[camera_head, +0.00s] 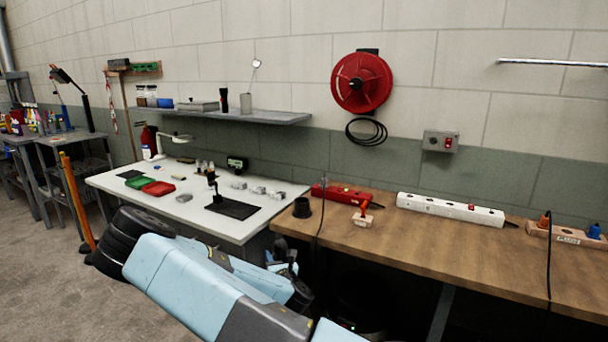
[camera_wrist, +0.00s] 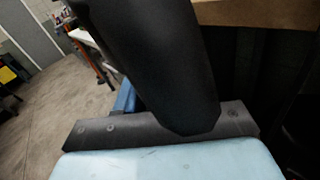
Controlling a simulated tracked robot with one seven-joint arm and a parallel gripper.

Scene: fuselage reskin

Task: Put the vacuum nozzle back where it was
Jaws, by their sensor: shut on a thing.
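A thick black tube, which looks like the vacuum nozzle (camera_wrist: 155,60), fills the middle of the wrist view, close to the camera. My gripper (camera_head: 286,266) is low in front of the gap between the white table and the wooden bench, partly hidden by my own arm. It is shut on the nozzle. The fingertips' contact on it is hidden in the wrist view. In the head view I cannot make out the held nozzle clearly. A short black open cup (camera_head: 302,208) stands upright on the left end of the wooden bench (camera_head: 400,245), above and right of my gripper.
A red power strip (camera_head: 333,193) and a white power strip (camera_head: 450,209) lie along the back of the bench. A black cable hangs over the bench's front edge. The white table (camera_head: 180,210) holds small trays and parts. The bench's middle is clear.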

